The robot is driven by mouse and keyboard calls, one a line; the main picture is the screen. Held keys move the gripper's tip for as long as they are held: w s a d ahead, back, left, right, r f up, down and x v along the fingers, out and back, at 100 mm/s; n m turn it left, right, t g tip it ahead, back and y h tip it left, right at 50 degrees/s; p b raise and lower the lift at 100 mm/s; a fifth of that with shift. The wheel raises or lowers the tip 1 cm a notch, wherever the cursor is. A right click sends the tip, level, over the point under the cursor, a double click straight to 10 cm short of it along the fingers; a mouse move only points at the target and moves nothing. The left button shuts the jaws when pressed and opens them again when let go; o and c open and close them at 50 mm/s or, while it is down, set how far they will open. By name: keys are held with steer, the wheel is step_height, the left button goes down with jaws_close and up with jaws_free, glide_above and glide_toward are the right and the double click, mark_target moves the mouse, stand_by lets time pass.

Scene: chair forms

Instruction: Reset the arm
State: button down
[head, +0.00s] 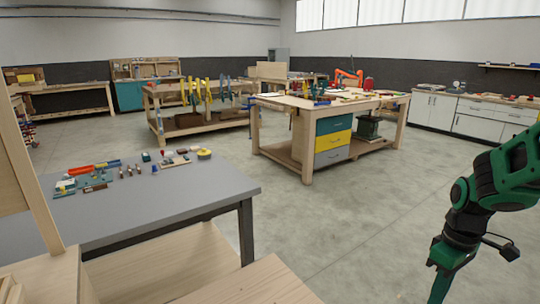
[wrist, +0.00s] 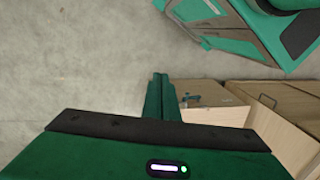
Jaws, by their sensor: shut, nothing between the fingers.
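My green and black arm hangs at the right side of the head view, bent downward over the concrete floor. The fingertips are cut off by the lower edge there. In the wrist view my gripper (wrist: 160,78) shows two green fingers side by side, shut with nothing between them. The fingers are over the floor, just left of a light wooden box-like piece (wrist: 210,115). My green base shows at the upper right of the wrist view.
A grey-topped table (head: 150,200) with several small tools and parts stands at left. Light wooden panels (head: 250,285) fill the lower left. A workbench with coloured drawers (head: 333,140) stands in the middle, white cabinets (head: 432,112) at right. Concrete floor (head: 350,220) between them is clear.

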steer(key=s+d+r+m, duration=0.1)
steer(key=s+r+m, duration=0.2)
steer(key=s+m, duration=0.3)
steer(key=s+d+r+m+t, duration=0.1)
steer(key=s+r+m, duration=0.3)
steer(key=s+m, duration=0.2)
steer(key=s, duration=0.2)
steer(key=shift+s+d+r+h, duration=0.3)
steer(key=shift+s+d, duration=0.05)
steer(key=shift+w, duration=0.1)
steer(key=shift+w+f, duration=0.25)
steer(key=shift+w, duration=0.25)
